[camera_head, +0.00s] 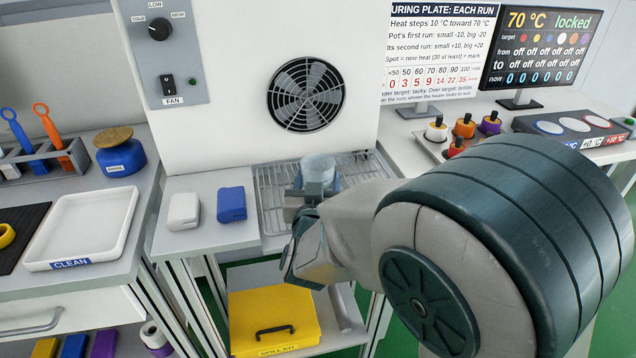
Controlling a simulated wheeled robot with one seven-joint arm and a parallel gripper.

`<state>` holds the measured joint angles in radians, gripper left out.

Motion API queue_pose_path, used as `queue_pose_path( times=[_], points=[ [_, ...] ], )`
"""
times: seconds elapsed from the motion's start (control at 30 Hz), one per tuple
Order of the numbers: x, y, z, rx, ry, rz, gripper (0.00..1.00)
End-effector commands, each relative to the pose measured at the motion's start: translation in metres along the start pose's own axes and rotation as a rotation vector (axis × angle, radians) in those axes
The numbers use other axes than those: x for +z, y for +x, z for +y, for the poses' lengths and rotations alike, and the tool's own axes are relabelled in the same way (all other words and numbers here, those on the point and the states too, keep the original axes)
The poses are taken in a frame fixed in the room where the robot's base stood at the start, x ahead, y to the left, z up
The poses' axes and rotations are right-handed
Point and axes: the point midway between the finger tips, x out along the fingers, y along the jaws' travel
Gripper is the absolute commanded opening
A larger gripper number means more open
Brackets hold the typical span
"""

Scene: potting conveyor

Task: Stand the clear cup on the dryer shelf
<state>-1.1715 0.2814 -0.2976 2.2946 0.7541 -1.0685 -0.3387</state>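The clear cup (318,167) is a pale, see-through cup, upright over the wire dryer shelf (272,203) in front of the fan. My gripper (318,182) reaches in from the right, with a finger close against each side of the cup. It looks shut on the cup. The cup's lower part is hidden behind my gripper, so I cannot tell whether its base touches the wires. My arm hides the right front of the shelf.
The fan (306,94) sits in the white panel behind the shelf. A white block (184,211) and a blue block (231,205) lie on the ledge to its left. A white tray marked CLEAN (128,222) is farther left. The yellow spill kit (272,312) is below.

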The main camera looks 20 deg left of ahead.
Motion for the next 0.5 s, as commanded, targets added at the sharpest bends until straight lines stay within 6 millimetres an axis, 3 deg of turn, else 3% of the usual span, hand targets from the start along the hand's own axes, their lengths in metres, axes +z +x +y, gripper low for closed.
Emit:
queue_pose_path(
  times=[0.33,0.37,0.4,0.5],
  points=[
    [0.0044,0.0,0.0003,0.001,0.001,0.001,0.31],
    [0.0026,0.0,0.0003,0.001,0.001,0.001,0.64],
    [0.0023,-0.0001,0.0003,0.001,0.001,0.001,0.75],
    [0.0022,-0.0001,0.0003,0.001,0.001,0.001,0.78]
  ],
)
